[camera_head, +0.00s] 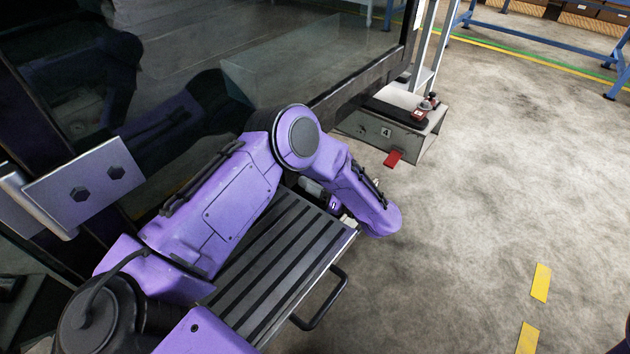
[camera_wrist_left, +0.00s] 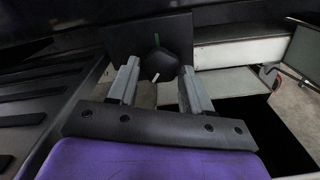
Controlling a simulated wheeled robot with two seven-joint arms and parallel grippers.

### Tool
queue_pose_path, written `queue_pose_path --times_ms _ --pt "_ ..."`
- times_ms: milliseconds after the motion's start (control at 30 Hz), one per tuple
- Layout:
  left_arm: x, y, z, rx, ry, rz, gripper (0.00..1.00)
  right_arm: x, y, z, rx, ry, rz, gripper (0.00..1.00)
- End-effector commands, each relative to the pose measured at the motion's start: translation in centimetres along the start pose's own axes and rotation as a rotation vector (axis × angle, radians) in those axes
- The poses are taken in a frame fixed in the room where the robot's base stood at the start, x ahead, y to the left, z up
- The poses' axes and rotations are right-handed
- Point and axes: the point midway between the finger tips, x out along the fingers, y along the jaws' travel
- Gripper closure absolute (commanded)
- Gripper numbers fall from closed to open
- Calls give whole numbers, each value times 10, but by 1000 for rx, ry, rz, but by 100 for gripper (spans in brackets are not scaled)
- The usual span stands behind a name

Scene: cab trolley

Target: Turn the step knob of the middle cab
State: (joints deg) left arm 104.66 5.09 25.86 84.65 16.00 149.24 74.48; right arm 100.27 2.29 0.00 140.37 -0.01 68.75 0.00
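A dark, faceted step knob (camera_wrist_left: 160,64) sits on a dark square plate (camera_wrist_left: 122,38) in the left wrist view. A green mark is on the plate above it, and a small pale mark shows on its lower front. My left gripper (camera_wrist_left: 160,88) is open, with its two grey fingers on either side of the knob's lower part. I cannot tell whether they touch it. In the head view my purple left arm reaches over the ribbed step (camera_head: 288,262), and its gripper is mostly hidden beneath the forearm. The knob is hidden there. My right gripper is not in view.
A grey box (camera_head: 400,134) labelled 4, with a red tab (camera_head: 393,158), stands beyond the step. A black handle (camera_head: 325,300) juts from the step's side. Dark glass panels rise on the left. The concrete floor on the right is clear.

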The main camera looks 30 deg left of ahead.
Motion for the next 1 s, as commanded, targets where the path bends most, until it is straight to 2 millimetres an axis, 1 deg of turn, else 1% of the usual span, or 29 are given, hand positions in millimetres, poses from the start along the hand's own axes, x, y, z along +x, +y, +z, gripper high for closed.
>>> queue_pose_path --times_ms 267,367,467,700,800,900,1000 --pt "1 1 0 1 1 3 33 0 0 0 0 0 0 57" --pt "-3 0 0 1 0 1 33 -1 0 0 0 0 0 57" --pt "-18 0 0 1 -1 0 33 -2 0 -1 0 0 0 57" --pt "-76 0 1 -1 -2 -2 33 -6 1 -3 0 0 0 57" --pt "-93 0 0 -2 -2 -1 33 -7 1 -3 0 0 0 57" --pt "-103 0 0 0 0 0 33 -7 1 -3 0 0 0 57" --pt "-106 0 0 0 0 1 33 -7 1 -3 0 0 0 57"
